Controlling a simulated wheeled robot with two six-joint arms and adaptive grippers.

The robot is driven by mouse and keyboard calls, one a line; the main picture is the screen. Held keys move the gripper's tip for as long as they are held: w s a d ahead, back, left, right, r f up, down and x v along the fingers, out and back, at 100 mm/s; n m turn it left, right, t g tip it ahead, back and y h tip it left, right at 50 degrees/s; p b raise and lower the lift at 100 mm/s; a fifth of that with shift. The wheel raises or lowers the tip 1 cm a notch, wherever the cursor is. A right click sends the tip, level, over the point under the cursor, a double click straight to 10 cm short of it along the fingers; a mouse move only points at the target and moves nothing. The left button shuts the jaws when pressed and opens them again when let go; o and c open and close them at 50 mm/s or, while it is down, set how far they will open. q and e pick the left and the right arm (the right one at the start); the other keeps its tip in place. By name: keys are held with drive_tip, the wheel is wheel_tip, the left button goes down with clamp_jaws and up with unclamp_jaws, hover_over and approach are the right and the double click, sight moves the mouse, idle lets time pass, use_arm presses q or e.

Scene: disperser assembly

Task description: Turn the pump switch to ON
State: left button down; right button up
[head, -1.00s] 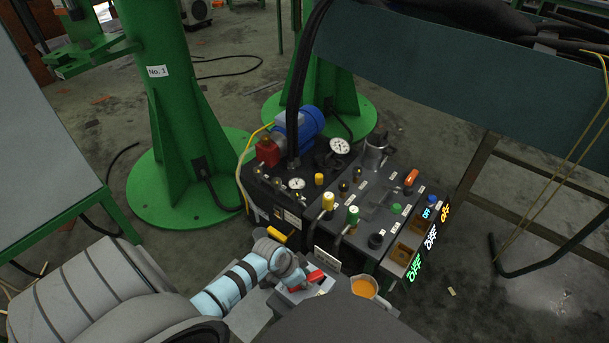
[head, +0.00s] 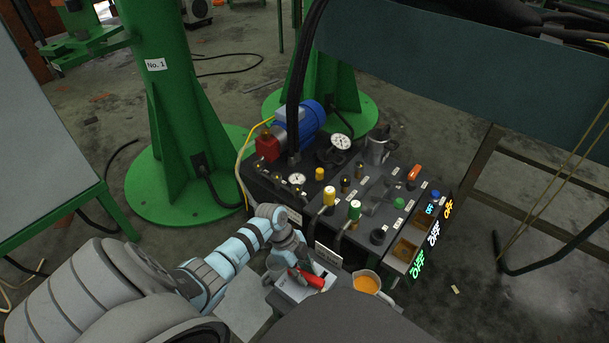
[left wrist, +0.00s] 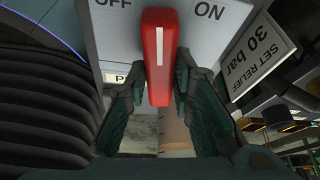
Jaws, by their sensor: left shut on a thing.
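The pump switch is a red lever (left wrist: 158,60) with a white line, on a pale plate (left wrist: 120,45) with OFF at its left and ON at its right. In the left wrist view the line points between the two labels, roughly midway. My left gripper (left wrist: 160,85) is shut on the lever, with a dark finger on each side. In the head view the red lever (head: 308,279) shows at the lower middle, with my left gripper (head: 292,262) coming onto it from the upper left. My right gripper is not in view.
A "SET RELIEF 30 bar" sign (left wrist: 258,50) stands close to the right of the plate. A beaker of orange liquid (head: 367,283) is right of the switch. The pump panel (head: 345,210) with knobs, gauges and lit OFF signs (head: 433,235) lies behind.

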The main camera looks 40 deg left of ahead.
use_arm(q)
drive_tip(key=shift+m+g+b, duration=0.45)
drive_tip(key=shift+m+g, duration=0.05)
drive_tip(key=shift+m, duration=0.7)
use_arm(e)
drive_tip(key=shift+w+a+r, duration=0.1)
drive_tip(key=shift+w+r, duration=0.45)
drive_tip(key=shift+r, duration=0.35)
use_arm(q)
drive_tip(key=c, duration=1.4)
unclamp_jaws()
drive_tip(key=v, duration=1.2)
